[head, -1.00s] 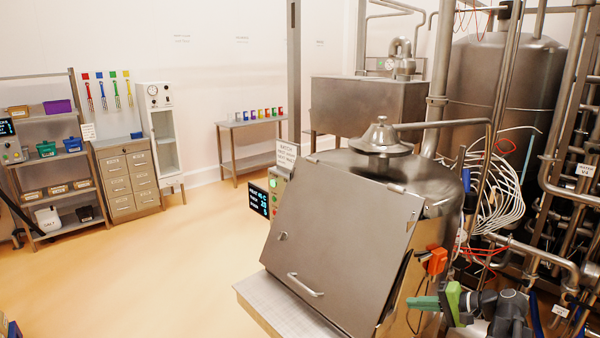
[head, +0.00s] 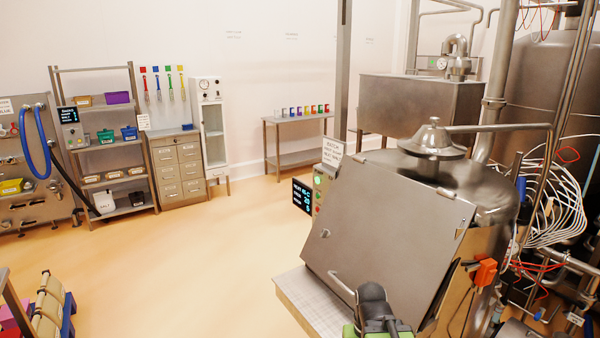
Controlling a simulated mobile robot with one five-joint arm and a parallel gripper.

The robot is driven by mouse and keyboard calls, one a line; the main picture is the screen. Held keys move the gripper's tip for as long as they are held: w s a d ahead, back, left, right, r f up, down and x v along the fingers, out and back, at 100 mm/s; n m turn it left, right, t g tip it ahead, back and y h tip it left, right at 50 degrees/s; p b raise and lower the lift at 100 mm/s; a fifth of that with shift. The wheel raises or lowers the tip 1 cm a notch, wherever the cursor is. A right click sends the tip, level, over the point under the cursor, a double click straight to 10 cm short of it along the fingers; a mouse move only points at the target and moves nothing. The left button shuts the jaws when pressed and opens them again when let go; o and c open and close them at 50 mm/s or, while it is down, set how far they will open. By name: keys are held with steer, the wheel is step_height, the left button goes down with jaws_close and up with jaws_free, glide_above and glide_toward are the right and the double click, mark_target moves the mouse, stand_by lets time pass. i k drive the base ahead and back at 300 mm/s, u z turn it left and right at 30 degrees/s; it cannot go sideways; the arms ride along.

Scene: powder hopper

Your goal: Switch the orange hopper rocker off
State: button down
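The orange hopper rocker (head: 486,272) is a small orange block on the right side of the steel hopper (head: 390,228). Its on or off position is too small to tell. My gripper (head: 376,328) is at the bottom edge of the head view, in front of the hopper's lower front, left of and below the rocker in the picture. It shows dark grey and green parts; its fingertips are cut off or hidden. It appears apart from the rocker.
A display panel (head: 303,196) with a green light stands at the hopper's left side. Pipes and loose cables (head: 560,205) crowd the right. A shelf (head: 98,150) and drawer cabinet (head: 178,168) stand along the back left. The tan floor (head: 190,255) between is largely clear.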

mark_target(490, 275)
steer(key=z, duration=2.05)
steer(key=k, duration=1.35)
steer(key=u, duration=1.55)
steer(key=i, duration=1)
steer(key=u, duration=0.05)
